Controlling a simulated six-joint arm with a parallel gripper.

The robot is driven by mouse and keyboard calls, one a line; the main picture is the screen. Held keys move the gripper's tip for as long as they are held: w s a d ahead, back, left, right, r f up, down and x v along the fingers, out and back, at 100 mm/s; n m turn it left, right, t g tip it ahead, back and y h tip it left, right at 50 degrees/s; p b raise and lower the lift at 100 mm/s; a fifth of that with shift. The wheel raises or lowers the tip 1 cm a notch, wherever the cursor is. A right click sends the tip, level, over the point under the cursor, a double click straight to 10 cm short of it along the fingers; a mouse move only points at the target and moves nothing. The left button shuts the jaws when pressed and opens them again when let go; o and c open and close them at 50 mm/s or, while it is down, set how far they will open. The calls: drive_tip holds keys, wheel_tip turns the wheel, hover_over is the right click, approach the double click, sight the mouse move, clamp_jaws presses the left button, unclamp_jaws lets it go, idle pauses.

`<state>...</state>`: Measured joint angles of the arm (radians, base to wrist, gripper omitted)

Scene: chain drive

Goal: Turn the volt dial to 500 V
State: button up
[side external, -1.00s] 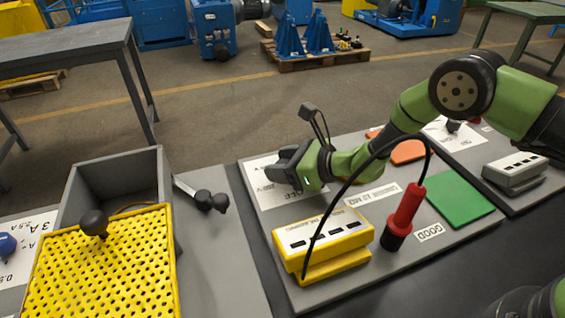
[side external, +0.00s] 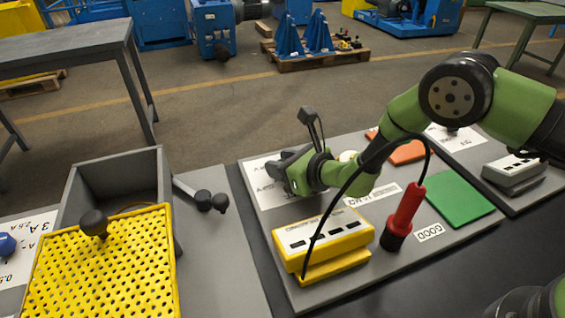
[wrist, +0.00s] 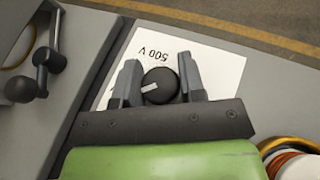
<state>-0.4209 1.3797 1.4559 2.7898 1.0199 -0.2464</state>
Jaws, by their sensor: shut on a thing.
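The volt dial (wrist: 163,78) is a round black knob with a white pointer mark. It stands on a white card (wrist: 222,72) where "500 V" is printed upside down above the knob. The pointer mark faces left and slightly down in the wrist view, not toward that print. My gripper (wrist: 158,70) has one grey finger on each side of the knob and is shut on it. In the side external view my gripper (side external: 283,170) is low over the card (side external: 262,188), and the knob is hidden behind the fingers.
A yellow meter box (side external: 322,238) and a red probe (side external: 405,210) with a black cable stand close to my gripper. A green pad (side external: 458,198) and an orange pad (side external: 408,152) lie to the right. A black-knobbed crank (side external: 203,200) and a yellow perforated cover (side external: 110,265) are left.

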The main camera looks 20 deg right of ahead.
drive_tip(key=o, duration=0.9)
drive_tip(key=shift+o, duration=0.2)
drive_tip(key=shift+s+d+r, duration=0.3)
drive_tip(key=shift+s, duration=0.2)
drive_tip(key=shift+v, duration=1)
wheel_tip(320, 180, up, 7)
drive_tip(key=shift+w+a, duration=0.1)
